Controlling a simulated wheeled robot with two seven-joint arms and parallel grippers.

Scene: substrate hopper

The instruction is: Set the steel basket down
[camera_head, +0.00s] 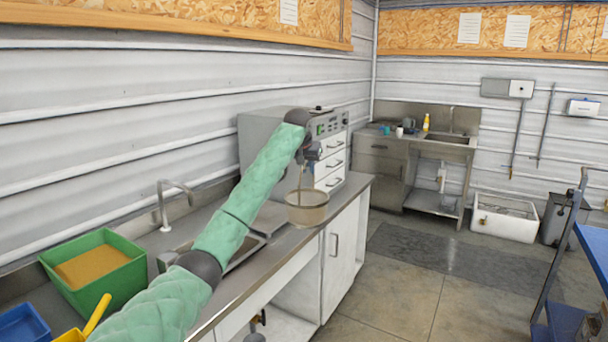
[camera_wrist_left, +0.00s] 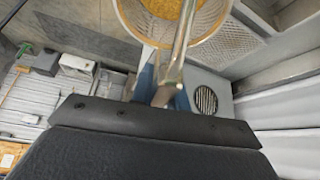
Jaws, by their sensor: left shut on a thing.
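The steel basket (camera_head: 307,213) shows at the middle of the head view, at the counter's right part in front of the drawer unit. It looks upright. My left gripper (camera_head: 308,160) is above it, shut on its thin upright handle. In the left wrist view the basket (camera_wrist_left: 210,30) is at the top, with tan grainy material inside, and its metal handle runs down between the blue fingertips of my left gripper (camera_wrist_left: 162,92). I cannot tell whether the basket's bottom touches the counter. My right gripper is not in view.
The steel counter (camera_head: 352,188) runs along the left wall. A grey unit with white drawers (camera_head: 331,163) stands behind the basket. A green bin (camera_head: 112,283) of tan material, a blue box (camera_head: 22,325) and a tap (camera_head: 162,206) are left. My arm covers part of the sink.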

